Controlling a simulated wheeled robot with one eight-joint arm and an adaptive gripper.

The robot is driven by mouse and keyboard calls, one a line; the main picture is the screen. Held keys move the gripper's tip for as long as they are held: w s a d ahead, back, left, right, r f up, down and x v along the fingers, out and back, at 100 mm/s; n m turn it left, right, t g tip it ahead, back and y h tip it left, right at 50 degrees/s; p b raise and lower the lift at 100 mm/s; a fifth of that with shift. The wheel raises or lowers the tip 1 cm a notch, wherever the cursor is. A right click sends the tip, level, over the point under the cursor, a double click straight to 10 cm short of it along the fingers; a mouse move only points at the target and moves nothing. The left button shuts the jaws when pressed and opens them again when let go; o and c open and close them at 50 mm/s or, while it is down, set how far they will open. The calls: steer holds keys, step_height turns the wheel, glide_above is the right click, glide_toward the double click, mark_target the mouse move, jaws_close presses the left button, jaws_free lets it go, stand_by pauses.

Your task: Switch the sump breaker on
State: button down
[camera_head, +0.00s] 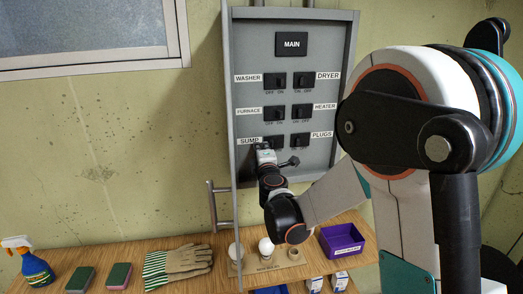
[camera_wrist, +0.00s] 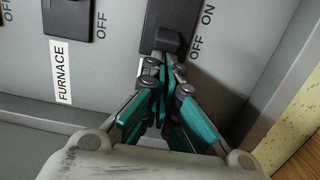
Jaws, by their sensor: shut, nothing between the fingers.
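The sump breaker (camera_head: 273,141) is a black switch at the lower left of the grey breaker panel, beside its SUMP label (camera_head: 249,141). My gripper (camera_head: 265,151) is in front of it, partly covering it. In the wrist view the breaker (camera_wrist: 168,38) lies just beyond my gripper's fingertips (camera_wrist: 166,66). Its raised lever sits toward the OFF mark; the ON mark is further up. My fingers are shut and empty, and lie at or very near the lever; I cannot tell if they touch it. The SUMP label is hidden in the wrist view.
The furnace breaker (camera_head: 274,113) is just above, with its FURNACE label (camera_wrist: 62,72) close by. The plugs breaker (camera_head: 300,139) is to the right. A door handle (camera_head: 214,205) stands out left of the panel. Below, a wooden bench (camera_head: 130,255) carries gloves, sponges, a spray bottle and a purple bin.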

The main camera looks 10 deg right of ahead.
steer(key=shift+d+y, duration=0.15)
steer(key=shift+y, duration=0.15)
steer(key=shift+s+d+n+y, duration=0.1)
steer(key=shift+s+n+y, duration=0.05)
steer(key=shift+n+y, duration=0.5)
steer(key=shift+s+d+n+y+b, duration=0.15)
steer(key=shift+n+y, duration=0.3)
steer(key=shift+y, duration=0.3)
steer(key=shift+s+n+y+b, duration=0.15)
steer(key=shift+n+y, duration=0.25)
steer(key=shift+y, duration=0.3)
